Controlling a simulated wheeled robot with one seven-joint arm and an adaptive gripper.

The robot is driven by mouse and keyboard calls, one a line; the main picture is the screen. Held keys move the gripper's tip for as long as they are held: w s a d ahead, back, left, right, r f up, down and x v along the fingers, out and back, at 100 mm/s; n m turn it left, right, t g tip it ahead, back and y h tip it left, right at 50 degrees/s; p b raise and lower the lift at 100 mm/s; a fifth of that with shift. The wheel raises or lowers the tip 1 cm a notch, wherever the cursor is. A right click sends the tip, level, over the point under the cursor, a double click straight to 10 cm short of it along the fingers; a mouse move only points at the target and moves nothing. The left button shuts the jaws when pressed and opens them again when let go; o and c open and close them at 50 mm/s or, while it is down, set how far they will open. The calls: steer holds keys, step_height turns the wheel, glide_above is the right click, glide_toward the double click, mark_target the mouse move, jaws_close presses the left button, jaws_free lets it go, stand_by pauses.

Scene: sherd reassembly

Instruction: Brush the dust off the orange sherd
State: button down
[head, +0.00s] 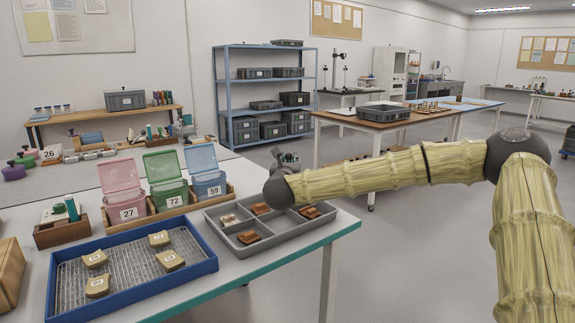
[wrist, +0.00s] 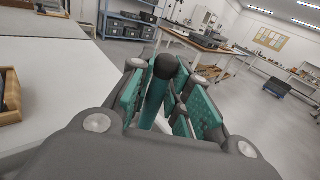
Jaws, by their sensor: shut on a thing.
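My gripper (wrist: 165,100) is shut on a teal rod with a dark rounded end (wrist: 160,88), which looks like a brush handle; no bristles show. In the head view my gripper (head: 285,160) is small and partly hidden by my arm, above and behind the grey tray (head: 272,244). The divided tray holds orange-brown sherds in its compartments: one at the back (head: 261,208), one at the right (head: 309,212) and one at the front (head: 249,237). A paler, whitish piece (head: 229,220) lies in the left compartment.
A blue tray with a wire rack (head: 130,262) holds several tan numbered sherds at front left. Pink (head: 122,190), green (head: 167,180) and blue (head: 207,180) lidded boxes stand behind. A wooden holder (head: 60,231) stands left. Open floor lies right of the table.

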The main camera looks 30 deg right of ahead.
steer(key=shift+d, duration=0.4)
steer(key=shift+r, duration=0.15)
steer(key=shift+w+r+p, duration=0.1)
steer(key=shift+r+p, duration=0.7)
steer(key=shift+r, duration=2.1)
steer(key=shift+a+r+p, duration=0.1)
steer(key=shift+r+p, duration=0.2)
steer(key=shift+r, duration=1.2)
steer(key=shift+f, duration=0.1)
